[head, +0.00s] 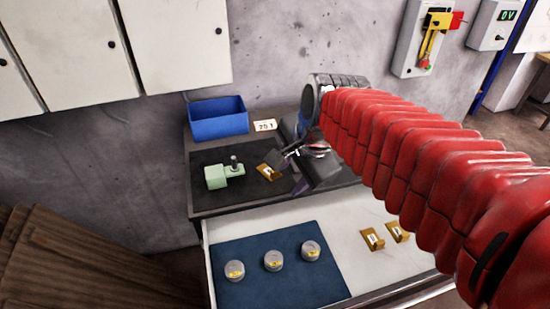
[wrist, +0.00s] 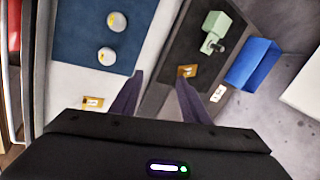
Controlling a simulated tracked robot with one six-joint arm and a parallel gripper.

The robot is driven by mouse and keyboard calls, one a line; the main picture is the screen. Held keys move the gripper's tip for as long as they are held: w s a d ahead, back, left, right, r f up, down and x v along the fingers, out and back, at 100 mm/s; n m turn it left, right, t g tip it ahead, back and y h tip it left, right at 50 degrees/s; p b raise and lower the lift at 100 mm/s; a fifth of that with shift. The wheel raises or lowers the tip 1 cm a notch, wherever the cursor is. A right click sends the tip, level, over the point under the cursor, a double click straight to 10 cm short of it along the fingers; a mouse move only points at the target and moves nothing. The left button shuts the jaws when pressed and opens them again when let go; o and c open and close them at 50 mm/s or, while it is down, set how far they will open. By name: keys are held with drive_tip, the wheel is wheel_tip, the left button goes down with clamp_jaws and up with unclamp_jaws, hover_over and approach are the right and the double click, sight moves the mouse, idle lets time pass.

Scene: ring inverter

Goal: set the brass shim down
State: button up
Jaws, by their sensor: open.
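A brass shim (head: 268,172) lies on the dark mat (head: 235,196) on the bench top, to the right of a pale green block. It also shows in the wrist view (wrist: 187,71), just beyond the tip of the right-hand finger. My gripper (head: 290,174) is open, with its fingers spread apart close to the shim. In the wrist view the space between the fingertips (wrist: 159,77) is empty. Two more brass shims (head: 373,239) (head: 397,231) are in the open drawer, and one of them shows in the wrist view (wrist: 92,102).
The pale green block with a post (head: 217,176) stands on the mat. A blue bin (head: 218,117) and a label card (head: 265,126) are behind it. The open drawer holds three round metal pieces (head: 273,261) on a blue mat (head: 240,292). The drawer's white floor has free room.

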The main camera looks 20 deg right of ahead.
drive_tip(key=s+f+n, duration=0.2)
drive_tip(key=s+n, duration=0.7)
drive_tip(key=n, duration=0.5)
drive_tip(key=shift+s+a+n+t+h, duration=0.4)
drive_tip(key=shift+c, duration=0.5)
